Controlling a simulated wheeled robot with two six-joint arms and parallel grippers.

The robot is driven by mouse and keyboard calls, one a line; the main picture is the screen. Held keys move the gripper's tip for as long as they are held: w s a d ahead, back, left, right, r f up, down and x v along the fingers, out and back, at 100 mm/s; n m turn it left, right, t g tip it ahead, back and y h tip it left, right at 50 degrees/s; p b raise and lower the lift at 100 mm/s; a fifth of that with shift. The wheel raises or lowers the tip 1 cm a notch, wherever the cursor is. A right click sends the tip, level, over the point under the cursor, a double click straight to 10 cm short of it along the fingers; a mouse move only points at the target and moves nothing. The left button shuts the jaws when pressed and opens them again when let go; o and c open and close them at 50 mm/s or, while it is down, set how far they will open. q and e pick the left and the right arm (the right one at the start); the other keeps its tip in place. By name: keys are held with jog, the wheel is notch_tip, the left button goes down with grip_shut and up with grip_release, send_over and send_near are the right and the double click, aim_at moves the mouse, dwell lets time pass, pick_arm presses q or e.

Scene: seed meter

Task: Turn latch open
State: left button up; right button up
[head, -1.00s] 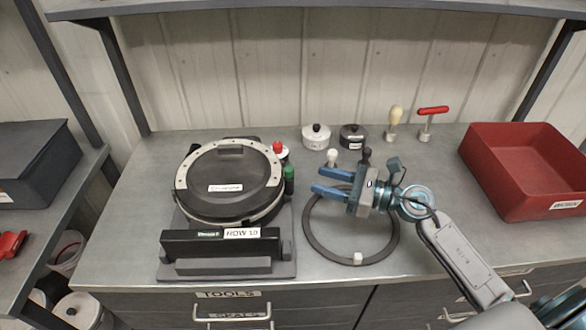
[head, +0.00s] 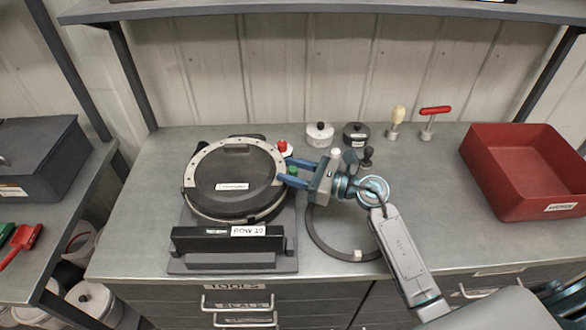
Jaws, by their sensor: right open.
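The seed meter (head: 232,186) is a round black housing with a pale rim ring, seated on a dark base labelled ROW 10. Which of these is the latch I cannot tell for certain. My right gripper (head: 285,173) is open, its blue fingers pointing left with the tips at the meter's right edge, by the green knob. Contact cannot be made out. My left gripper is not in view.
A dark ring (head: 318,238) lies on the bench under my right arm. Behind stand a white pot (head: 319,135), a black pot (head: 356,134), a cream-handled tool (head: 397,118) and a red T-handle (head: 435,111). A red bin (head: 520,185) sits at the right.

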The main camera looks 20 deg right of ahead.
grip_shut()
jog(key=shift+r+m+t+h+p, duration=0.15)
jog(key=shift+m+t+h+p, duration=0.25)
jog(key=shift+m+p, duration=0.15)
jog(key=m+t+h+p, duration=0.2)
jog(key=h+p, duration=0.1)
jog(key=shift+r+m+t, duration=0.15)
jog(key=shift+m+t, duration=0.2)
jog(key=shift+t, duration=0.05)
jog(key=shift+f+m+t+h+p, duration=0.25)
jog(key=shift+m+t+h+p, duration=0.25)
jog(key=shift+h, duration=0.4)
grip_release()
jog(key=shift+s+d+f, duration=0.1)
